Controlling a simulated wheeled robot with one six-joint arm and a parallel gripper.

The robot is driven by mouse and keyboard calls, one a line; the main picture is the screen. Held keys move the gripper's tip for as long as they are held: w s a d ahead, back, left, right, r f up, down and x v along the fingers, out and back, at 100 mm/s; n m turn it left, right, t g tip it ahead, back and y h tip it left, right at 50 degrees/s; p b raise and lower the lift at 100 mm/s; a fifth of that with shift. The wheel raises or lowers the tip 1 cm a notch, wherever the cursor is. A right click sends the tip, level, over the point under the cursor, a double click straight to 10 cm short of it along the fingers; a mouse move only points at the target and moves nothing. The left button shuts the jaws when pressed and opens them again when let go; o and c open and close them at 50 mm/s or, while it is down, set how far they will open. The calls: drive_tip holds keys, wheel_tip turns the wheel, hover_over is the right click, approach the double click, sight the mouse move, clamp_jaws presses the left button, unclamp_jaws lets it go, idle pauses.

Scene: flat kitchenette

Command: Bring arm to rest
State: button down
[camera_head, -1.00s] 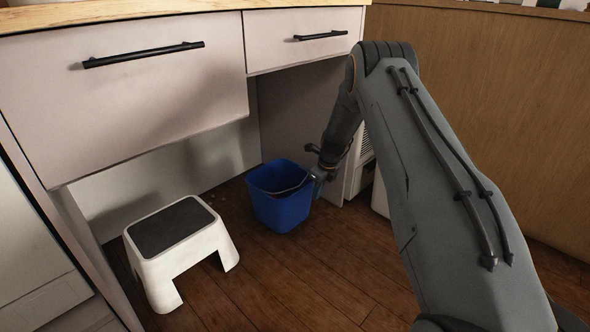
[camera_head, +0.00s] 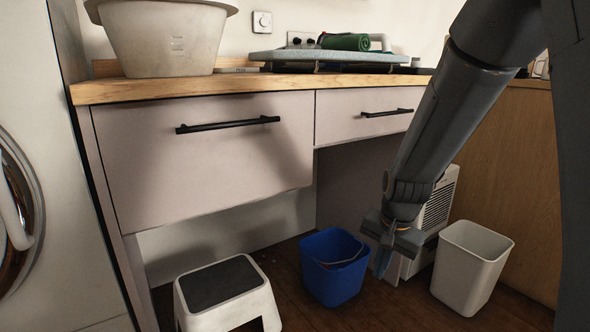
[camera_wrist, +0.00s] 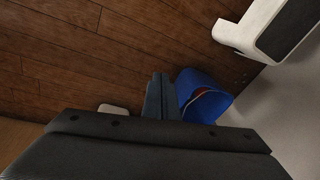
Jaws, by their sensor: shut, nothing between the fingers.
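My gripper (camera_head: 383,262) hangs pointing down in the head view, in front of and to the right of the blue bucket (camera_head: 333,284) as seen there. Its fingers are together with nothing between them. In the wrist view my gripper (camera_wrist: 161,84) shows its closed fingers over the floor, with the blue bucket (camera_wrist: 208,104) just to their right. The bucket stands upright on the floor with its handle lying across the opening. My arm comes down from the upper right and hides part of the counter and the vented white unit.
A white step stool (camera_head: 228,296) with a dark top stands left of the bucket. A white bin (camera_head: 471,268) stands right of my gripper. The counter (camera_head: 285,84) bears a large tub (camera_head: 165,38) and a rolled green towel (camera_head: 346,42). A front-loading machine (camera_head: 45,200) is at far left.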

drive_tip(key=s+a+r+n, duration=0.1)
drive_tip(key=s+r+n, duration=0.1)
drive_tip(key=s+n, duration=0.85)
drive_tip(key=s+a+r+n+g+y+p, duration=0.1)
drive_tip(key=s+a+r+n, duration=0.1)
drive_tip(key=s+a+r, duration=0.65)
drive_tip(key=s+a+r+n+g+y+p, duration=0.1)
drive_tip(key=s+a+r+n+p, duration=0.15)
drive_tip(key=s+a, duration=0.95)
drive_tip(key=d+r+m+p, duration=0.2)
drive_tip(key=d+r+p, duration=0.4)
drive_tip(key=r+p, duration=0.3)
drive_tip(key=d+r+m+h+p, duration=0.1)
drive_tip(key=d+r+p, duration=0.6)
drive_tip(key=p, duration=0.8)
drive_tip(key=d+r+m+h+p, duration=0.1)
drive_tip(key=d+r+m+p, duration=0.3)
drive_tip(key=d+r+p, duration=0.3)
drive_tip(key=shift+w+r+p, duration=0.45)
drive_tip(key=shift+r+p, duration=2.3)
drive_tip(key=shift+r, duration=0.1)
